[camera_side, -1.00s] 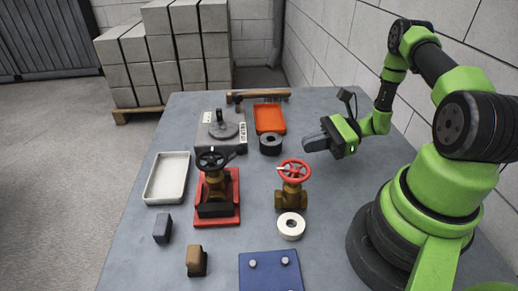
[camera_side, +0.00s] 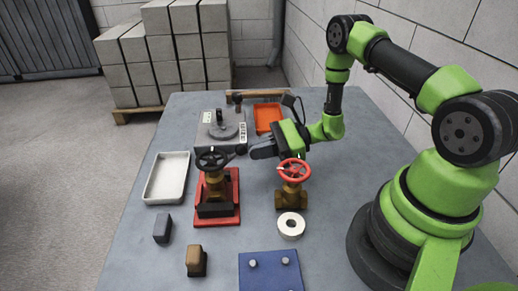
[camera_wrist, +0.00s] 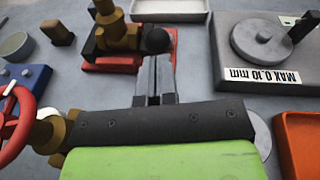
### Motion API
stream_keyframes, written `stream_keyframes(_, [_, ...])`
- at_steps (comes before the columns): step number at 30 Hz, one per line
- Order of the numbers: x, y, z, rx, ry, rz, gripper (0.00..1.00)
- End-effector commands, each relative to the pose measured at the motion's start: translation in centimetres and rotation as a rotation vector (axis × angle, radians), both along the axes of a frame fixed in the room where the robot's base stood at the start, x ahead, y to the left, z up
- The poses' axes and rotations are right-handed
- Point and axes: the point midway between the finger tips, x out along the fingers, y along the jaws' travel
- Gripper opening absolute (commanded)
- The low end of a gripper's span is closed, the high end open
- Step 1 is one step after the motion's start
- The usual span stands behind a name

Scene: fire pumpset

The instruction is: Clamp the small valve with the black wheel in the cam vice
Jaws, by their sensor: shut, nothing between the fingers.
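The small brass valve with the black wheel (camera_side: 212,160) stands upright in the cam vice, which has dark jaws on a red base plate (camera_side: 229,216). In the wrist view its brass body (camera_wrist: 118,38) shows above the red base (camera_wrist: 100,66), with the wheel out of frame. A black ball knob (camera_wrist: 157,40), apparently on the vice's lever, sticks out to the right of the valve. My gripper (camera_side: 254,152) is shut and empty. Its fingertips (camera_wrist: 154,60) are right at the knob; I cannot tell whether they touch it. Whether the jaws grip the valve is hidden.
A red-wheeled valve (camera_side: 292,190) stands close in front of my gripper, with a white ring (camera_side: 291,226) before it. A grey gauge plate (camera_side: 208,140) and an orange tray (camera_side: 268,118) lie behind. A white tray (camera_side: 166,178) lies left; a blue block (camera_side: 270,272) is in front.

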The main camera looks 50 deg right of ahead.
Motion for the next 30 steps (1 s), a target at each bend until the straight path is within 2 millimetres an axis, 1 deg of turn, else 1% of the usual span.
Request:
stream_keyframes(8, [0.0,0.0,0.0,-0.003,0.003,0.001,0.0])
stream_keyframes(23, [0.3,0.3,0.8,-0.063,0.06,0.001,0.0])
stream_keyframes(30, [0.7,0.7,1.6,-0.12,0.114,0.003,0.0])
